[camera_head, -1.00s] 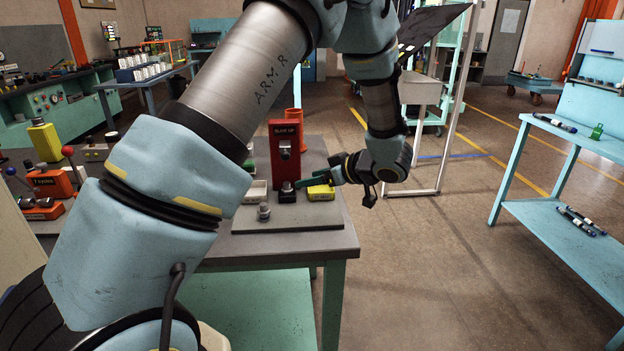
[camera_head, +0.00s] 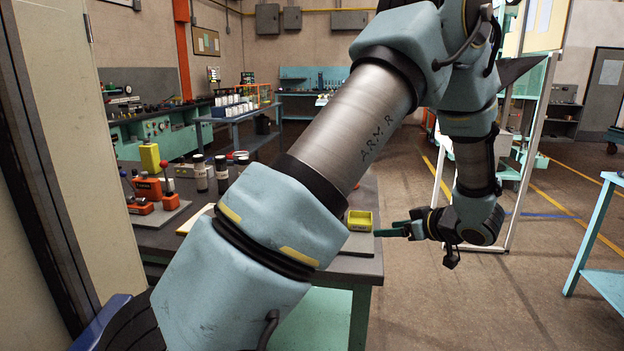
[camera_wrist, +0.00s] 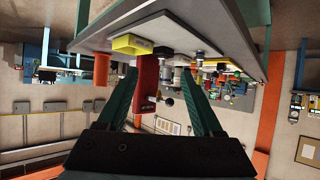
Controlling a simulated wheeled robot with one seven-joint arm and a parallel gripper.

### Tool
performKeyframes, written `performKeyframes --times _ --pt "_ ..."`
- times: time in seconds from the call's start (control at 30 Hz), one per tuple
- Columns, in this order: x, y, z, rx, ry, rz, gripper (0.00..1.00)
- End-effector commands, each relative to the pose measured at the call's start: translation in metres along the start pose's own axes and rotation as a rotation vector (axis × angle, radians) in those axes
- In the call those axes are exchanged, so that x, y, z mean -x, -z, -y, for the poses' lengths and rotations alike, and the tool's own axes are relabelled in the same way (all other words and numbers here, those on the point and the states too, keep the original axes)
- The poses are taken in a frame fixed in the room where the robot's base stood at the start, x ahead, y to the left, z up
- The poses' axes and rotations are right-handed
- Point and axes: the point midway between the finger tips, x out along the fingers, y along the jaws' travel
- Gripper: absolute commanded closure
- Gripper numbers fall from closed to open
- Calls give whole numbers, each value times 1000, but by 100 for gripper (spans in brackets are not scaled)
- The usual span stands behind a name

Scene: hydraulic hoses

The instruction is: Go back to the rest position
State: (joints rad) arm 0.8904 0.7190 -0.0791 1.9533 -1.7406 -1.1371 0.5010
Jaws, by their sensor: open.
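My gripper (camera_head: 390,231) is at the right edge of the grey table (camera_head: 365,266), just right of the yellow bin (camera_head: 360,221). In the wrist view, which looks upside down, its two teal fingers (camera_wrist: 160,88) stand wide apart with nothing held between them. A red stand (camera_wrist: 147,80) appears between the fingers, beyond their tips. The yellow bin (camera_wrist: 130,46) and a small dark block with a metal fitting (camera_wrist: 163,52) are beside it. In the head view my arm hides the red stand and the middle of the table.
A white-framed rack (camera_head: 520,150) stands behind my gripper. A teal bench (camera_head: 598,230) is at the right. The floor between is clear.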

Motion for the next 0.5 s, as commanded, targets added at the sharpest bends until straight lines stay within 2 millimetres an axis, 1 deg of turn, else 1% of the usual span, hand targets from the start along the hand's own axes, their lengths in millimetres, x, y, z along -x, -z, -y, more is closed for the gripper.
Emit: performKeyframes --times 0.03,0.27,0.5 --pt "-6 6 0 8 -12 5 32" --pt "-21 27 -7 18 -117 44 32" --pt "-38 55 -10 7 -279 125 32"
